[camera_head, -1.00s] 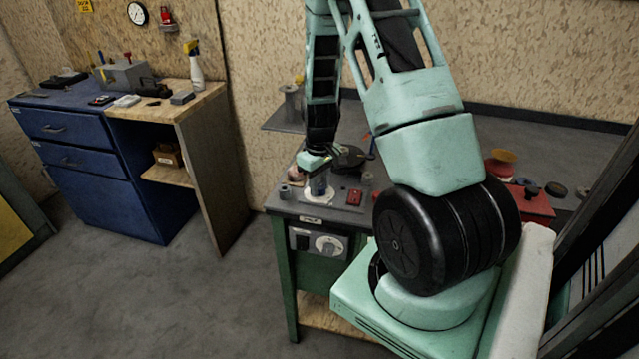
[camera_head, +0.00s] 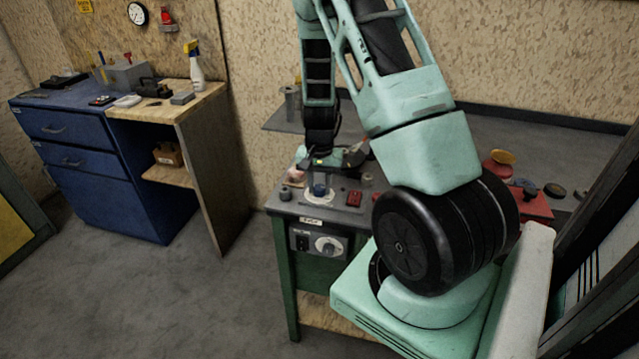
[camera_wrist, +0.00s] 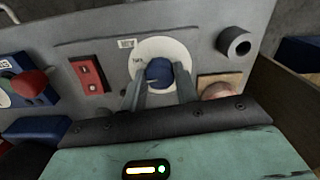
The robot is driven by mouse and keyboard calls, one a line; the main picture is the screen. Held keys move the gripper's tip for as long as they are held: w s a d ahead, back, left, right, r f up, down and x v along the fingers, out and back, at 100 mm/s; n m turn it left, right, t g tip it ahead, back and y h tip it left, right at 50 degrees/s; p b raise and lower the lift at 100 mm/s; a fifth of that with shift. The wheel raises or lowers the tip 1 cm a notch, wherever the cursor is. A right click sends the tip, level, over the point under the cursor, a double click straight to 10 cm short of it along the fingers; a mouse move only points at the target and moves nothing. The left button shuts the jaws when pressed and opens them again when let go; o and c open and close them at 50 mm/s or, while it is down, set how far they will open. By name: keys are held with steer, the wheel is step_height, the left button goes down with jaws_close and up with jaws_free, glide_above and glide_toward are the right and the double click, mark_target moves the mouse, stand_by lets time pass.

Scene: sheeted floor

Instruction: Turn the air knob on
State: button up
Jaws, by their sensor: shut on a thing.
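The air knob (camera_wrist: 159,72) is a round blue knob in the middle of a white disc (camera_wrist: 166,50) on a grey panel in the wrist view. My gripper (camera_wrist: 159,90) has its two grey fingers on either side of the knob and is shut on it. In the head view the blue knob (camera_head: 320,190) shows on the bench top, with my gripper (camera_head: 320,178) directly above it. Writing on the disc is too small to read fully.
Beside the knob are a red switch (camera_wrist: 90,75), a dark round socket (camera_wrist: 236,42) and a red-topped part (camera_wrist: 30,83). A white dial (camera_head: 328,246) sits on the bench front. A blue cabinet (camera_head: 90,165) stands at the left, with open floor between.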

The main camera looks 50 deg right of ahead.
mark_target(319, 187)
steer(key=m+p, duration=0.1)
steer(key=m, duration=0.3)
steer(key=shift+r, duration=0.1)
steer(key=shift+d+m+p, duration=0.1)
steer(key=shift+m+p, duration=0.2)
steer(key=shift+m, duration=1.4)
steer(key=o, duration=1)
step_height(319, 187, up, 17)
steer(key=shift+r, duration=0.15)
